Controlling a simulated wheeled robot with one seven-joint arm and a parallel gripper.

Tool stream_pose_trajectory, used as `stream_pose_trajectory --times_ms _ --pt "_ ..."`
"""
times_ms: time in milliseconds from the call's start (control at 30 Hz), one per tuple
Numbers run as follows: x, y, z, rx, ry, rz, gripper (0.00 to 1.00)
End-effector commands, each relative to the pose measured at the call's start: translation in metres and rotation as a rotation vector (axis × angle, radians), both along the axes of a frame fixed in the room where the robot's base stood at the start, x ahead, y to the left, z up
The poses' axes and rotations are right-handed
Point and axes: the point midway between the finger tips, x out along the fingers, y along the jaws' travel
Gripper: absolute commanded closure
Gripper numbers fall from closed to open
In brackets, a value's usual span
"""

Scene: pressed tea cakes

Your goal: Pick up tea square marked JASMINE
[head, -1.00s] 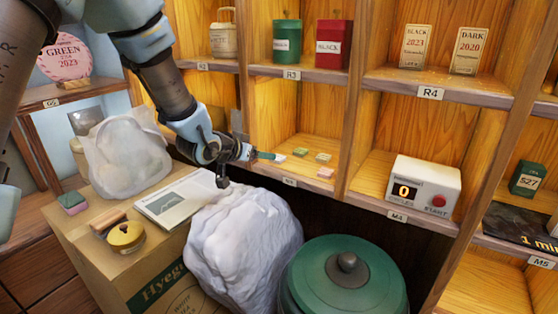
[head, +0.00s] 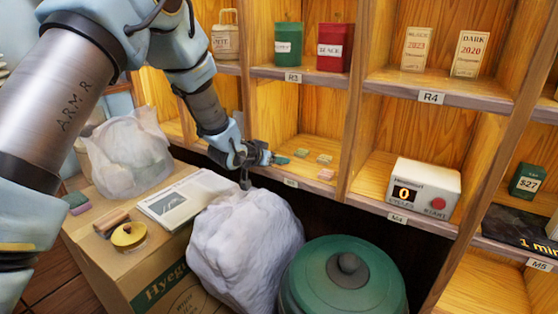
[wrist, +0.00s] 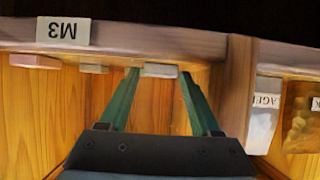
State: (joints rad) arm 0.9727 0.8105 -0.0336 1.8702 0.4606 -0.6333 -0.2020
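Several small tea squares lie on the shelf of the M3 compartment. In the head view I see a green one (head: 302,152), a yellowish-green one (head: 324,159) and a pink one (head: 326,174). No marking on them is readable, so I cannot tell which is JASMINE. My gripper (head: 280,160) reaches into the left part of this compartment. In the wrist view my gripper (wrist: 160,76) is open, with a pale square (wrist: 160,71) between its two green fingertips. Narrow gaps seem to show beside it. A greyish square (wrist: 93,69) and a pink one (wrist: 35,61) sit left of it.
The M3 shelf edge (wrist: 180,40) and a wooden divider (wrist: 238,90) bound the compartment. A white counter box (head: 424,188) stands in the compartment to the right. Below are a white wrapped bundle (head: 243,240) and a green lidded canister (head: 345,290).

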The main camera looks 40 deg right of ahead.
Motion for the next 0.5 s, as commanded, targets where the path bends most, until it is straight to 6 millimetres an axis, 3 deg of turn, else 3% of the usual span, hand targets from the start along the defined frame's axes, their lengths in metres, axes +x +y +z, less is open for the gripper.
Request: stream_pose_trajectory --times_ms 67,500 --pt "0.0001 0.0002 0.0001 0.0 0.0 0.0 0.46" --pt "0.0001 0.0003 0.0003 0.0 0.0 0.0 0.95"
